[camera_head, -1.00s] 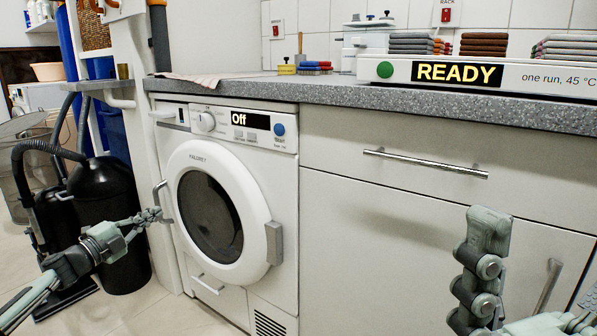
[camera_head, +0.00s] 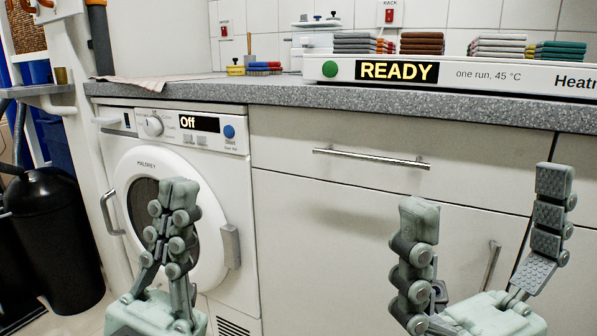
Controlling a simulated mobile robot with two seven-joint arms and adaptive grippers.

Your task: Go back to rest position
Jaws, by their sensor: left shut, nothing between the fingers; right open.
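My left gripper (camera_head: 172,196) is in front of the washing machine (camera_head: 190,165), low in the head view. Its fingers are together and hold nothing, and they cover part of the round door. My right gripper (camera_head: 487,200) is at the lower right, in front of the white cabinet front (camera_head: 335,225). Its two fingers are spread wide apart with nothing between them. Both grippers point upward in the picture. The arms behind them are out of view.
A grey worktop (camera_head: 270,96) runs above the machine and cabinet. On it stand a white unit reading READY (camera_head: 398,71) and several stacks of folded cloths (camera_head: 421,43). The drawer handle (camera_head: 370,158) sticks out. A black cylinder (camera_head: 55,240) stands on the floor at left.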

